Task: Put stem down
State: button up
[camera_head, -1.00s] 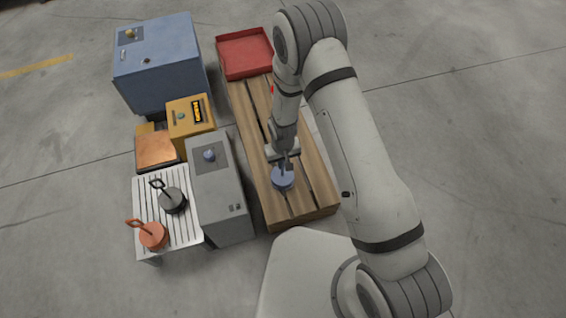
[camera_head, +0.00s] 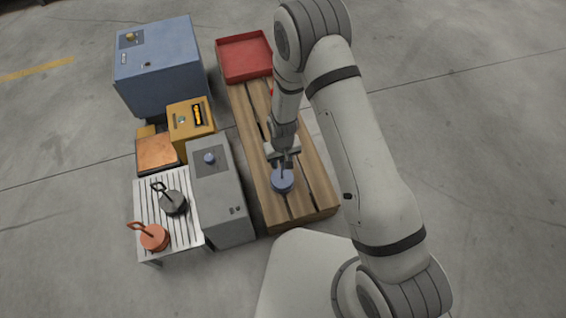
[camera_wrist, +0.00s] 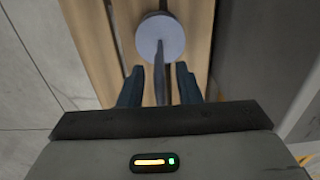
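A blue round hood (camera_head: 282,182) with a thin upright stem (camera_wrist: 160,84) stands on the slatted wooden platform (camera_head: 318,192), near its front end. My gripper (camera_head: 284,161) is just above the hood. In the wrist view my gripper (camera_wrist: 159,69) has its two dark fingers spread, one on each side of the stem, with a visible gap on both sides. The hood's round disc (camera_wrist: 160,36) lies beyond the fingertips. My gripper holds nothing.
A grey box (camera_head: 225,190) with a blue knob stands left of the platform. A slatted rack (camera_head: 150,205) carries a dark hood (camera_head: 173,203) and an orange hood (camera_head: 154,238). A red tray (camera_head: 244,56) is at the platform's far end. A yellow box (camera_head: 188,120) and blue cabinet (camera_head: 160,75) stand farther back.

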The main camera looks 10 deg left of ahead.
notch_tip(320, 180, up, 9)
jog(key=p, duration=0.2)
jog(key=shift+r+p, duration=0.15)
jog(key=shift+p, duration=0.2)
jog(key=shift+r, duration=0.1)
jog(key=d+r+m, duration=0.2)
jog(key=d+r, duration=0.6)
jog(key=r, duration=0.3)
jog(key=d+r+m, duration=0.1)
jog(key=d+r, duration=0.6)
jog(key=r, duration=0.3)
jog(key=s+d+r+m+t, duration=0.1)
jog(key=s+d+r+m, duration=0.2)
jog(key=s+d+r, duration=0.8)
jog(key=shift+s+d, duration=0.8)
jog(key=shift+s, duration=0.2)
jog(key=shift+r, duration=0.1)
